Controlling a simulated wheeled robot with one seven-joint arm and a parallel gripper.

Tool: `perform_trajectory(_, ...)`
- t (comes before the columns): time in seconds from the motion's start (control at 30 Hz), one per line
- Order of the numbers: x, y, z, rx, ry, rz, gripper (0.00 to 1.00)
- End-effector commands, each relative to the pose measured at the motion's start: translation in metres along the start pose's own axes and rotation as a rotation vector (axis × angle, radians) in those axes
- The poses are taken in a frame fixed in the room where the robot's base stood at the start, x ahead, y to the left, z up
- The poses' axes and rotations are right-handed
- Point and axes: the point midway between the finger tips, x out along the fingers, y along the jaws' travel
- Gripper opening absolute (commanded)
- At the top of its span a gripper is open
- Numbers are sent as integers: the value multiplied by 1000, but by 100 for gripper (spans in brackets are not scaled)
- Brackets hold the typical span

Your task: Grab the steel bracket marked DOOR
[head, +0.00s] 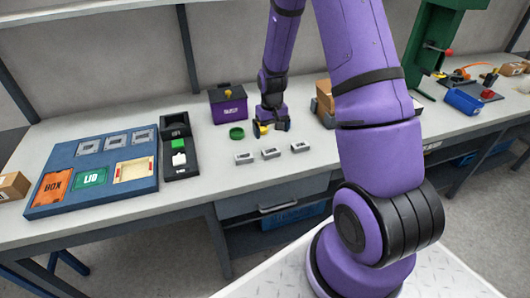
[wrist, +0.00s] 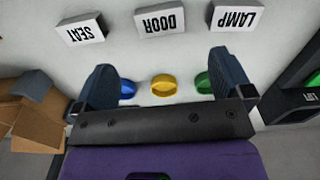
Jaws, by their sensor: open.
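The block marked DOOR (wrist: 160,22) is the middle one of three in the wrist view, its lettering upside down. It is pale with a dark underside or slot. In the head view the middle block (head: 270,152) stands in a row on the bench, its lettering too small to read. My gripper (head: 271,127) is behind that row, pointing down, open and empty. In the wrist view its two fingers (wrist: 164,78) are spread wide, with DOOR beyond them and apart from them. The SEAT block (wrist: 81,29) is left of DOOR and the LAMP block (wrist: 235,16) is right.
A purple box (head: 228,105) and blue board (head: 75,203) stand left. The bench before the blocks is clear.

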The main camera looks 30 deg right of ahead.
Motion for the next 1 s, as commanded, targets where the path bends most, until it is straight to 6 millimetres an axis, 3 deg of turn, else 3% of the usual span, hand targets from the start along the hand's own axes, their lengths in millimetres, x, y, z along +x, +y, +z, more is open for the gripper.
perform_trajectory(0.1, 19, 0, 1, 0, -3, 0, 98)
perform_trajectory(0.43, 44, -1, 2, 0, -2, 0, 98)
perform_trajectory(0.7, 79, -2, 4, 0, -2, 0, 98)
perform_trajectory(1.0, 88, -1, 3, 0, 0, 0, 98)
